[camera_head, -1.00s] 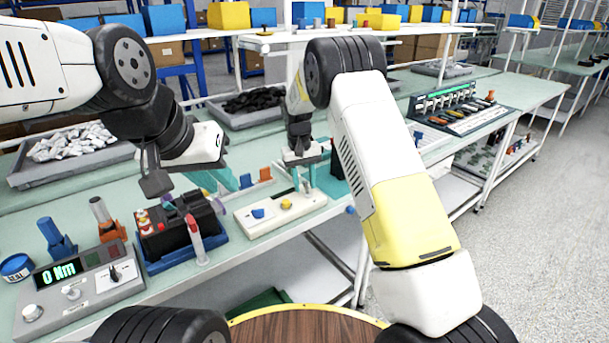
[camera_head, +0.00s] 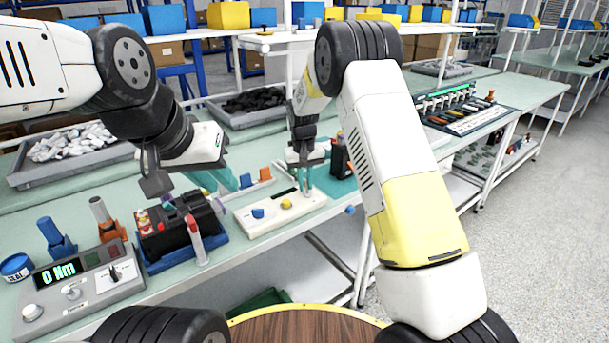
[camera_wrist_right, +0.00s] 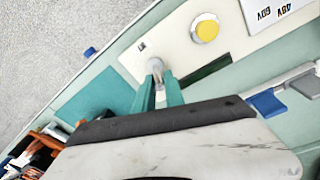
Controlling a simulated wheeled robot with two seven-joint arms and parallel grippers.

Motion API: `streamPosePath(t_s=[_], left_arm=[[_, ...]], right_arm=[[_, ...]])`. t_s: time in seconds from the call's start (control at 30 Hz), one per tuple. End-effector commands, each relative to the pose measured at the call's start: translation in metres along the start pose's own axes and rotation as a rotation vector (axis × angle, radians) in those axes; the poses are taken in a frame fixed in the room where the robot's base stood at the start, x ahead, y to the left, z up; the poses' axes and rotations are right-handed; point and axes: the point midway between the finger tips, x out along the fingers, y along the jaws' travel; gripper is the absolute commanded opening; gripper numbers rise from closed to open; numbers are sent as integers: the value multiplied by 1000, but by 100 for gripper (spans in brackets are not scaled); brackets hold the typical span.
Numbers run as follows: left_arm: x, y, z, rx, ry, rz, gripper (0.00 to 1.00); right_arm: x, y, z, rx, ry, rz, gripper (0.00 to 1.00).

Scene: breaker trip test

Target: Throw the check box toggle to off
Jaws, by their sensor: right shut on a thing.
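The check box (camera_head: 262,222) is a flat cream box on the bench, with a blue part and a yellow button on its top. It fills the upper middle of the right wrist view (camera_wrist_right: 130,62). Its toggle (camera_wrist_right: 155,65), a small grey knob, stands near one end. My right gripper (camera_head: 306,188) is down at that end, and its teal fingers are shut on the toggle in the wrist view (camera_wrist_right: 158,80). The fingers partly hide the toggle's lower part. My left gripper (camera_head: 226,180) hangs above the bench behind the black battery-like unit; its finger gap is unclear.
The black unit in a blue tray (camera_head: 180,250) stands left of the check box. A grey meter box (camera_head: 78,290) reading 0 Nm is farther left. A teal mat (camera_head: 335,184) lies right of the check box. Grey bins and a tool rack (camera_head: 465,115) stand farther back.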

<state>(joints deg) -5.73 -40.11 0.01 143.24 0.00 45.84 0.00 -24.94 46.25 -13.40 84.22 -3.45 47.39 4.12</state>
Motion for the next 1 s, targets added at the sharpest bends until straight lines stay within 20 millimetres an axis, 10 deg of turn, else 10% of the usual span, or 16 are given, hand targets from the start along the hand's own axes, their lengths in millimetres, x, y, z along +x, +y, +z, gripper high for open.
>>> streamPosePath(t_s=[1.0], left_arm=[[0, 0, 0, 0, 0, 0, 24]], right_arm=[[-2, 14, 29, 69, 678, -277, 0]])
